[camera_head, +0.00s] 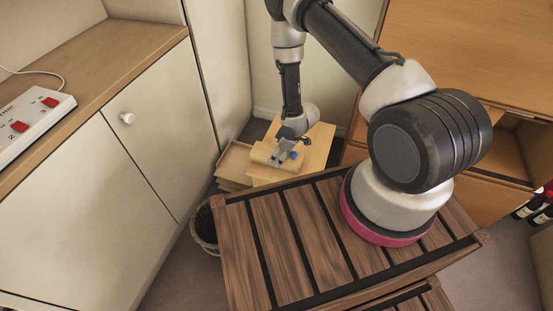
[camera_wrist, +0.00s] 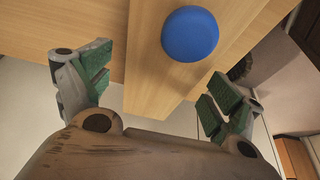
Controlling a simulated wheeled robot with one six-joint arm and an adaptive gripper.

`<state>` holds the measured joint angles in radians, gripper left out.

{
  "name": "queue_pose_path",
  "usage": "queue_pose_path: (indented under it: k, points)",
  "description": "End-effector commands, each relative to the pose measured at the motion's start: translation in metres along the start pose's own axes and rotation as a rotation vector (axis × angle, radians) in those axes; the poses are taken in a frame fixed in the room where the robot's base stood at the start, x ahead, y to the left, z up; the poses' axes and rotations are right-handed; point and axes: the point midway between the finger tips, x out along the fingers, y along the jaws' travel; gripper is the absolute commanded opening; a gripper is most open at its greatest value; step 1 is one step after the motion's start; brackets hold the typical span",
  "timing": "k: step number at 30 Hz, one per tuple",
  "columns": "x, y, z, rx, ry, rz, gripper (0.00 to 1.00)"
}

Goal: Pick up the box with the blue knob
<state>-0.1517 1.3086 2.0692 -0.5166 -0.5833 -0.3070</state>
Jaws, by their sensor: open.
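The wooden box (camera_head: 261,153) with the blue knob (camera_head: 293,155) sits on a light wooden piece of furniture (camera_head: 318,148) beyond my base. My gripper (camera_head: 281,157) is over the box, beside the knob, and hides part of the box. In the wrist view the round blue knob (camera_wrist: 190,34) is at the top, on the pale wood of the box (camera_wrist: 150,60). My gripper (camera_wrist: 155,88) is open there, with its green-padded fingers apart on either side of the wood. Nothing is held. I cannot tell whether the fingers touch the box.
A white cabinet (camera_head: 140,150) with a wooden top stands at left, carrying a power strip (camera_head: 35,115). A wicker basket (camera_head: 204,226) is on the floor beside it. A wooden desk (camera_head: 470,45) is at right, with bottles (camera_head: 540,205) below. Stacked boards (camera_head: 234,163) lie left of the box.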

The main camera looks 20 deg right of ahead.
Motion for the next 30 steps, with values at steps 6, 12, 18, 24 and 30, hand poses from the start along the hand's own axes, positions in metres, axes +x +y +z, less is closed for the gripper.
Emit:
queue_pose_path:
  k: [6, 12, 18, 24, 30]
  points:
    - [0.026, -0.001, 0.0, -0.002, 0.0, -0.001, 0.92]
    - [0.027, -0.001, 0.0, 0.0, -0.001, 0.0, 0.92]
    - [0.027, 0.0, 0.001, 0.0, -0.001, 0.0, 0.61]
    - [0.027, 0.0, 0.0, 0.0, 0.0, 0.0, 0.31]
    - [0.026, 0.0, 0.0, 0.0, 0.0, 0.0, 0.31]
